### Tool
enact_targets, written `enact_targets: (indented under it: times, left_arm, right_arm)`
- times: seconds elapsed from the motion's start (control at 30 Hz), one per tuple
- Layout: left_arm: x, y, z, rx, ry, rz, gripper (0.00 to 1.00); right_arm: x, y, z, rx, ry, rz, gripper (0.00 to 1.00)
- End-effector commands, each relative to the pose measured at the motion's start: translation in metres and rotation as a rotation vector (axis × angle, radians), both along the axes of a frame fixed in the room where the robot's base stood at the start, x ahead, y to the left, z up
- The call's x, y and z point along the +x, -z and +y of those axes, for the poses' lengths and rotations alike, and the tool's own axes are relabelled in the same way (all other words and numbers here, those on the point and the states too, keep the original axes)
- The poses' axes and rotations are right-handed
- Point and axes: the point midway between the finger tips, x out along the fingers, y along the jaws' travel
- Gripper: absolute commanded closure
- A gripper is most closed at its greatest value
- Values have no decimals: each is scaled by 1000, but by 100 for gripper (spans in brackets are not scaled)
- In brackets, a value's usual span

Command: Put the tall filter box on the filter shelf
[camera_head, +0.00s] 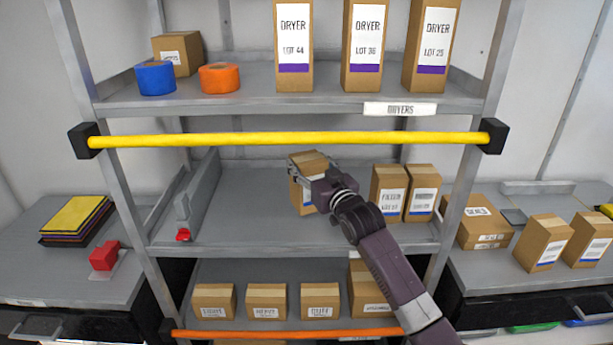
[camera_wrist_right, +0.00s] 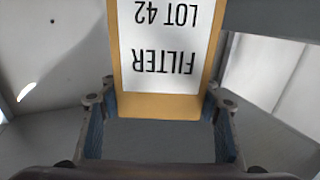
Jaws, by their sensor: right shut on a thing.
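A tall brown filter box (camera_head: 304,199) with a white label is held by my right gripper (camera_head: 312,174) at the middle shelf (camera_head: 250,215). In the right wrist view the box (camera_wrist_right: 165,105) shows its label, FILTER LOT 42, upside down between the two fingers. The right gripper is shut on it. The box looks about upright; I cannot tell whether its base touches the shelf. Two labelled boxes (camera_head: 404,192) stand to its right on the same shelf, the left one partly readable as a filter box. My left gripper is not in view.
A yellow bar (camera_head: 290,139) crosses in front above the middle shelf. A grey divider (camera_head: 197,195) and a red item (camera_head: 183,235) are at this shelf's left. Free room lies left of the held box. Dryer boxes (camera_head: 362,45) stand above; several small boxes (camera_head: 266,300) stand below.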

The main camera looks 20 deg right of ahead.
Motion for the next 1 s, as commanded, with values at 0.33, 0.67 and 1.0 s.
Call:
enact_targets:
  times: [0.33, 0.67, 1.0]
  left_arm:
    - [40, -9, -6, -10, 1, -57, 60]
    - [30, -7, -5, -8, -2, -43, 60]
    - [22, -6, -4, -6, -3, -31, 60]
  right_arm:
    - [0, 36, 1, -1, -1, -2, 85]
    - [0, 39, 1, 0, -1, 0, 40]
    - [0, 39, 1, 0, -1, 0, 25]
